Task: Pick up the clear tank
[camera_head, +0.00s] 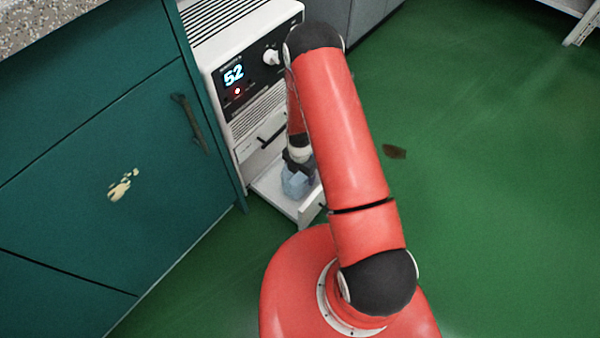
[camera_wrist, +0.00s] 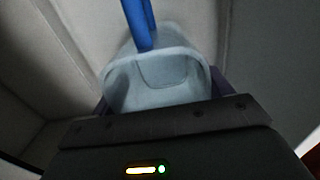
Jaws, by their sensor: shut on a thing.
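The clear tank (camera_head: 296,184) is a pale bluish, see-through container at the low open drawer of the white machine. My gripper (camera_head: 297,165) reaches down to it from above and is shut on it. In the wrist view the tank (camera_wrist: 155,82) shows just beyond the dark gripper body, with its open rim and a blue strip (camera_wrist: 139,25) at its far side. The fingertips are mostly hidden. I cannot tell whether the tank touches the drawer floor.
The open drawer (camera_head: 310,208) belongs to the white machine (camera_head: 215,50), whose display reads 52. A teal cabinet (camera_head: 120,170) stands close on the left. Green floor (camera_head: 480,170) is open on the right, with a small dark patch (camera_head: 395,152).

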